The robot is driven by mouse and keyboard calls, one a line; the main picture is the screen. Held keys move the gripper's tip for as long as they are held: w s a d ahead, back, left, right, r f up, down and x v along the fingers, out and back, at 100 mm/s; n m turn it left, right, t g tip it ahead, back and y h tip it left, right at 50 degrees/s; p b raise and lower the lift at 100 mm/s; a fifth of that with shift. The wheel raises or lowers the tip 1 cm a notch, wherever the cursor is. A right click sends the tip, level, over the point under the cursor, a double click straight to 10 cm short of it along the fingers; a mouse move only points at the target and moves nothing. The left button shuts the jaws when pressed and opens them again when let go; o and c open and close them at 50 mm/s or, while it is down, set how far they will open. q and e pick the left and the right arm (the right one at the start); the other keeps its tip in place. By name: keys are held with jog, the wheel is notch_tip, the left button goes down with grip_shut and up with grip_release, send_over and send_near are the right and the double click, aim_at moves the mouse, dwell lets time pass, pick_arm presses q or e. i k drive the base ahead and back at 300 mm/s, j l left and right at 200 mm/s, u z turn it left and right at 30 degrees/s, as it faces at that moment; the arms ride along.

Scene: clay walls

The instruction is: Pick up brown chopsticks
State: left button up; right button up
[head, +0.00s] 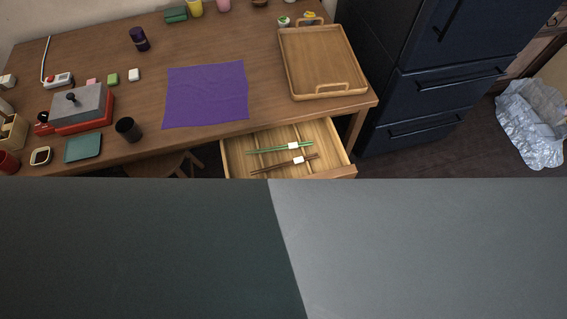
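The brown chopsticks (279,166) lie in the open drawer (234,160) under the table's right part. A white band wraps them near their right half. Green chopsticks (270,150) with a similar white band lie just behind them in the same drawer. The two pairs are apart and roughly parallel. Neither of my grippers shows in the head view. A large dark and grey surface fills the lower part of the picture and hides what is below the drawer's front.
The wooden table (210,42) holds a purple cloth (206,94), a wooden tray (322,62), a black cup (128,129) and a red-and-grey appliance (80,108). A dark cabinet (440,85) stands right of the drawer. A stool (165,166) is under the table.

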aim_at(299, 159)
jog(key=i+l, duration=0.15)
jog(key=l, duration=0.15)
jog(key=i+l, duration=0.15)
jog(key=l+u, duration=0.1)
jog(key=u, duration=1.45)
